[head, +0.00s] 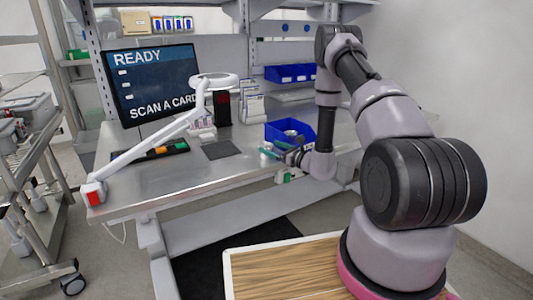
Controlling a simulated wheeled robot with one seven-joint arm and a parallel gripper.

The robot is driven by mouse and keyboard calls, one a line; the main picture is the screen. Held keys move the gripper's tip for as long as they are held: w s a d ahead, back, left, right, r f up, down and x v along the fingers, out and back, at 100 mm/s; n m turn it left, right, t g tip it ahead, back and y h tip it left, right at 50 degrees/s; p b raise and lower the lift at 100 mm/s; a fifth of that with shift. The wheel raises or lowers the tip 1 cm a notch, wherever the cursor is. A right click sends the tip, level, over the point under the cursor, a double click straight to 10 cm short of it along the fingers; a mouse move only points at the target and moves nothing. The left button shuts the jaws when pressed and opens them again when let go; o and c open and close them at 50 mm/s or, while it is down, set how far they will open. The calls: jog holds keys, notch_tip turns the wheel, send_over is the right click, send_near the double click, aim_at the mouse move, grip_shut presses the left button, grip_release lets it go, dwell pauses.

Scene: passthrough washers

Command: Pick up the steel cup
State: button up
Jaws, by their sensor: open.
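My gripper (273,150) is at the end of my arm, over the front right part of the workbench, just in front of a blue bin (306,132). It looks small and partly hidden by my own wrist. Its jaws are open. A small grey, shiny shape (291,133) shows at the bin, just behind the gripper. It may be the steel cup, but it is too small and too covered to be sure. I cannot tell whether the gripper touches it.
The steel workbench (190,172) is clear at its front left. A white lamp arm (150,146) crosses its left side. A monitor (152,82), a dark mat (220,150) and a black tray (150,153) are on the bench. A wheeled rack (38,165) stands left.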

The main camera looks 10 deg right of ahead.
aim_at(262, 144)
jog(key=x, duration=0.5)
jog(key=shift+s+a+f, duration=0.2)
jog(key=shift+s+a, duration=0.05)
jog(key=shift+a, duration=0.05)
jog(key=shift+w+a, duration=0.25)
jog(key=shift+w, duration=0.2)
jog(key=c, duration=1.3)
jog(key=shift+r, duration=0.1)
